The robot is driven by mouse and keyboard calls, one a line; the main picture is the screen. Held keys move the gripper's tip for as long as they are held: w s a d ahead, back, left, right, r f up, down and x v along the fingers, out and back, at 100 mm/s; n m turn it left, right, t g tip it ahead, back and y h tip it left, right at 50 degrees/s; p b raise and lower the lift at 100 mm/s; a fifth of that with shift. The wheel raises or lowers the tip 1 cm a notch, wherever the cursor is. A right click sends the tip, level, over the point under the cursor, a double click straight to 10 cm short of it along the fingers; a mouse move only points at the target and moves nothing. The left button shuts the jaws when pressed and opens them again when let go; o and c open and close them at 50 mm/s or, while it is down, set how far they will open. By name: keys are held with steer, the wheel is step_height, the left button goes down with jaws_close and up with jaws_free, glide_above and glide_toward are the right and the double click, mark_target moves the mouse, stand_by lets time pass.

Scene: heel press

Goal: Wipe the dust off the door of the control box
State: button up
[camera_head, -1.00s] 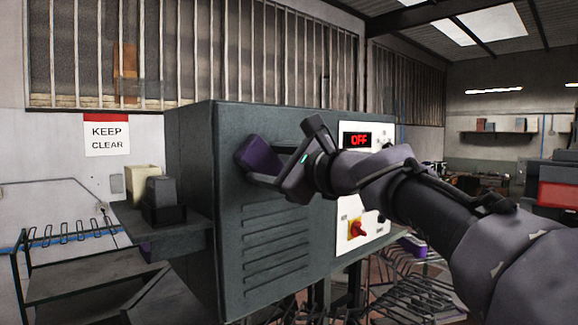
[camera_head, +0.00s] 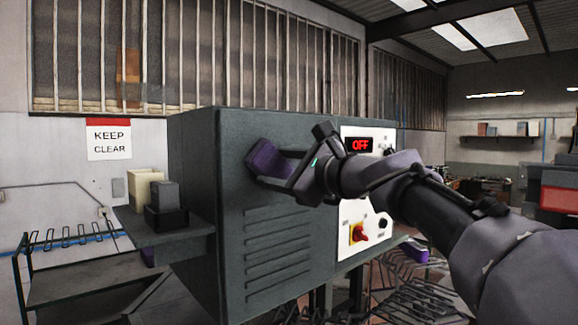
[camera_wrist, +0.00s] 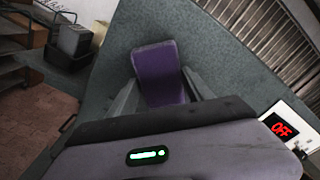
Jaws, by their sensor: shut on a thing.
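The control box (camera_head: 285,250) is a large dark grey-green cabinet with rows of louvre slots on its broad face. It also shows in the wrist view (camera_wrist: 215,55). My gripper (camera_head: 287,171) is shut on a purple block-like pad (camera_head: 266,158), held at the upper part of the box's face. In the wrist view the pad (camera_wrist: 160,70) sits between the two fingers, with a greyish edge at its far end. I cannot tell whether the pad touches the face. No distinct dust patch is clear on the face, and part of it is hidden behind my gripper and arm.
A white panel (camera_head: 352,215) with a red OFF display (camera_head: 359,145) and a red rotary switch (camera_head: 359,233) is right of the face. A side shelf (camera_head: 172,234) at left holds a dark container (camera_head: 166,205) and a cream one (camera_head: 145,187). A wire rack (camera_head: 70,243) stands further left.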

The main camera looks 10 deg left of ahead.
steer(key=shift+w+d+p, duration=0.85)
steer(key=shift+w+d, duration=1.5)
steer(key=shift+w, duration=0.25)
steer(key=shift+s+a+b, duration=0.9)
steer(key=shift+s+a, duration=1.15)
steer(key=shift+s, duration=0.25)
steer(key=shift+s+a+b, duration=0.85)
steer(key=shift+s+a, duration=1.2)
steer(key=shift+s, duration=0.2)
steer(key=shift+d+f, duration=0.15)
steer(key=shift+d, duration=0.2)
steer(key=b+v, duration=0.2)
steer(key=v, duration=0.3)
steer(key=shift+s+d, duration=0.2)
steer(key=b+v, duration=0.1)
steer(key=v, duration=0.2)
